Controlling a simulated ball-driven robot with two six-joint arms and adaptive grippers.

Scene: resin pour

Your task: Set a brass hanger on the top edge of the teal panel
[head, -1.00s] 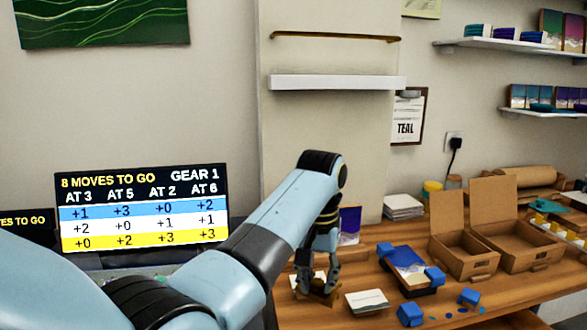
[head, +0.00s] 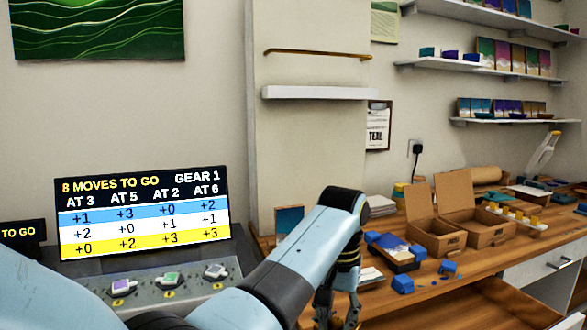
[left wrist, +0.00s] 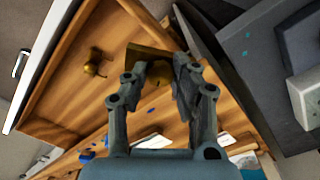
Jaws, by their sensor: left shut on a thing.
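My left gripper (head: 338,312) is low in the head view, in front of the bench edge. In the left wrist view its fingers (left wrist: 158,72) are shut on a brass-coloured piece (left wrist: 148,53), which looks like a brass hanger; the fingers partly hide it. A second small brass piece (left wrist: 95,64) lies apart from the fingers on a wooden surface. A panel with teal and brown colours (head: 289,221) stands upright at the back left of the bench; I cannot tell for sure that it is the teal panel. My right gripper is not in view.
An open wooden drawer (head: 478,312) juts out at lower right. Blue blocks (head: 403,284), a dark tray with a panel (head: 397,251) and open cardboard boxes (head: 434,234) occupy the bench. A brass rail (head: 317,54) hangs above a white ledge (head: 318,92). A control console (head: 165,284) stands left.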

